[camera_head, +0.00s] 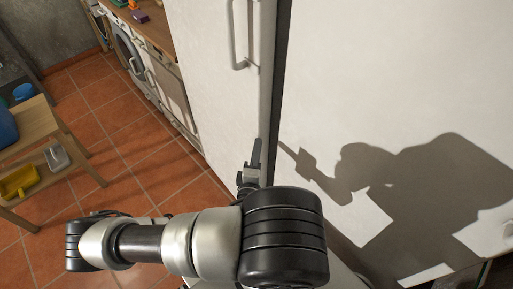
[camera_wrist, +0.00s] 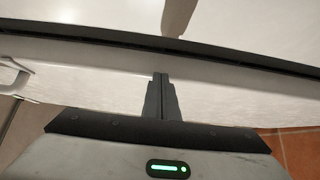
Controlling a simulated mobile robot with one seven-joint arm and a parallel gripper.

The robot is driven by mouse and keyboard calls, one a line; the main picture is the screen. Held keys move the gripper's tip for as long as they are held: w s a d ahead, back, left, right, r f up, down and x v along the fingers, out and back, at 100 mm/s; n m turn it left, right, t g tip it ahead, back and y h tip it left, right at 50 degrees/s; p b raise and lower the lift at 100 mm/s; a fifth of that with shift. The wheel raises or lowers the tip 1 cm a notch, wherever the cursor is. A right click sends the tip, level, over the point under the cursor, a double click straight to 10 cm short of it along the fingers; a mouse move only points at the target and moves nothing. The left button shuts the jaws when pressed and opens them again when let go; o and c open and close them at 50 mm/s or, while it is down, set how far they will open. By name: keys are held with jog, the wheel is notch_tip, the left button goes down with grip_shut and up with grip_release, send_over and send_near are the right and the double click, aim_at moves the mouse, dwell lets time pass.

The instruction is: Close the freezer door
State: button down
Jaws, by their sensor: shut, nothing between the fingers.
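The white freezer door (camera_head: 215,75) stands in the middle of the head view, with a grey bar handle (camera_head: 239,55) on its front. A narrow dark strip (camera_head: 279,90) runs along the door's edge, between it and the white side panel (camera_head: 345,75). I cannot tell whether this strip is a gap or a seal. My gripper (camera_head: 256,153) is shut and empty, at the door's edge below the handle. In the wrist view its fingertips (camera_wrist: 160,77) overlap the pale door edge, just short of the dark strip. Contact is unclear. The handle (camera_wrist: 13,76) shows at far left.
A counter with a washing machine (camera_head: 127,50) stands behind, left of the door. A wooden shelf table (camera_head: 36,118) holding a yellow tray (camera_head: 19,181) is at far left. Bare orange floor tiles (camera_head: 110,125) lie between. My shadow falls on the white panel.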

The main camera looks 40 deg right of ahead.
jog(key=shift+a, duration=0.1)
jog(key=v, duration=1.2)
jog(key=shift+b, duration=0.4)
jog(key=shift+r, duration=0.1)
